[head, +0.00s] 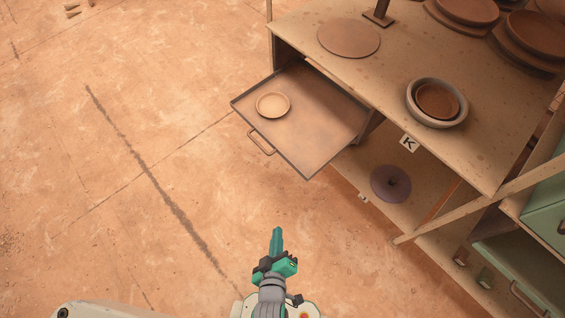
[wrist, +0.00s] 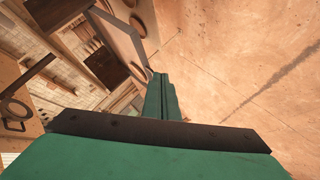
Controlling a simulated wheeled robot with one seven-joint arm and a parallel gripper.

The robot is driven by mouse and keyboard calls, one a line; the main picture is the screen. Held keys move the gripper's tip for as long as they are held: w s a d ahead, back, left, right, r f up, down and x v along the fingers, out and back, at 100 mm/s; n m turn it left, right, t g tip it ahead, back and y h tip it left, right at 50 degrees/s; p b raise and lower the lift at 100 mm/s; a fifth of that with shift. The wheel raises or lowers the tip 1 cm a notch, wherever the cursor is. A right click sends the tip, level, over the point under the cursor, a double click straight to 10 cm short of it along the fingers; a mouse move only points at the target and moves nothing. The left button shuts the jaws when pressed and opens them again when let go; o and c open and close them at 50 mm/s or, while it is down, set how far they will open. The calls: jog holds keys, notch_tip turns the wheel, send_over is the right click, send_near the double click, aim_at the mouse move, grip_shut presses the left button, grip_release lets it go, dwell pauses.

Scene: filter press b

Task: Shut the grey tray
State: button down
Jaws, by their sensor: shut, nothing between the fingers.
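The grey tray (head: 318,122) is pulled out from under the top of a workbench, with a small round dish (head: 273,105) lying on it. A wire handle (head: 261,142) sits on the tray's front edge. My gripper (head: 277,238) is shut and empty, apart from the tray, below it in the head view, over open floor. In the wrist view, the shut green fingers (wrist: 160,97) point toward a tilted panel (wrist: 122,35) that looks like the tray. How far the tray reaches inside the bench is hidden.
The bench top (head: 400,70) holds a flat disc (head: 348,38), a bowl (head: 437,102) and stacked round plates. A lower shelf carries a dark disc (head: 391,184). Green drawers (head: 520,268) stand at the right.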

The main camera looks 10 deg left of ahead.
jog(key=w+a+f+n+g+h, duration=0.1)
jog(key=w+a+f+n+g, duration=0.1)
jog(key=w+f+n, duration=0.45)
jog(key=w+a+r+n+g+h, duration=0.1)
jog(key=w+a+r+n+h, duration=0.25)
jog(key=w+n, duration=0.3)
jog(key=w+a+r+n+g+h, duration=0.25)
jog(key=w+a+n, duration=0.2)
jog(key=w, duration=0.25)
jog(key=shift+n+t, duration=0.25)
jog(key=shift+t, duration=0.1)
jog(key=shift+w+d+r+x, duration=0.2)
jog(key=shift+d+r+x, duration=0.15)
jog(key=shift+x, duration=1.8)
jog(key=shift+w+d+r+x, duration=0.25)
jog(key=shift+r+x, duration=0.15)
jog(key=shift+x, duration=1.75)
jog(key=shift+w+d+r+x, duration=0.2)
jog(key=shift+d+r+x, duration=0.15)
jog(key=shift+x, duration=1.75)
